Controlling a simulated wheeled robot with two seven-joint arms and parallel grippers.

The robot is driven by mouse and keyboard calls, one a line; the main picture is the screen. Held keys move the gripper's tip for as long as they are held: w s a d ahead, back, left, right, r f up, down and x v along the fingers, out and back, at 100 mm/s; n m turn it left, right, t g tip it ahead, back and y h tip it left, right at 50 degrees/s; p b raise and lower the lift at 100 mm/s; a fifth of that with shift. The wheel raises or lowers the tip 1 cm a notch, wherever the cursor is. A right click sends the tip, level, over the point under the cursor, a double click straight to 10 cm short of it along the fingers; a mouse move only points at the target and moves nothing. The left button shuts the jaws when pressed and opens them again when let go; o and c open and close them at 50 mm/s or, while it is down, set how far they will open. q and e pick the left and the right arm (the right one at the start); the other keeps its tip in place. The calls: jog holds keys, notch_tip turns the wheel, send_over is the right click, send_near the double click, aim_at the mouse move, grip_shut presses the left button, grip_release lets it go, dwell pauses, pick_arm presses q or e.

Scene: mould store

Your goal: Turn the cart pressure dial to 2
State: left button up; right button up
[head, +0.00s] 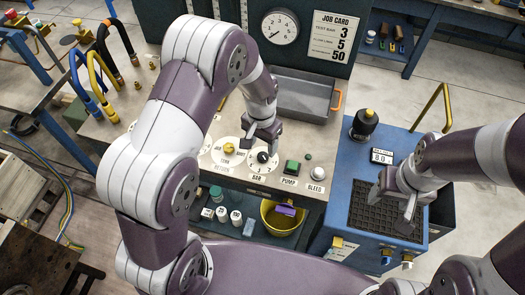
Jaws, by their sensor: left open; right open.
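A round white dial (258,166) marked BAR, with a black knob (263,157) and small numbers around it, sits on the bench top. The knob's pointer setting is too small to read. My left gripper (259,146) is open, pointing down just above and behind the black knob; I cannot tell if it touches. A blue cart (353,165) stands at the right with a black knob (366,118) and a display (381,157) that seems to read 8.0. My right gripper (398,204) is open and empty over the cart's black grid.
A yellow-knobbed dial (229,149) is left of the BAR dial. A green PUMP button (292,167) and white BLEED knob (318,174) are to its right. A gauge (280,27) and job card (337,36) stand behind. A grey tray (306,98) lies at the back.

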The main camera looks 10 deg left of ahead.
aim_at(262, 155)
pick_arm(q)
notch_tip(262, 155, up, 8)
jog(key=shift+a, duration=0.1)
dwell(0.4)
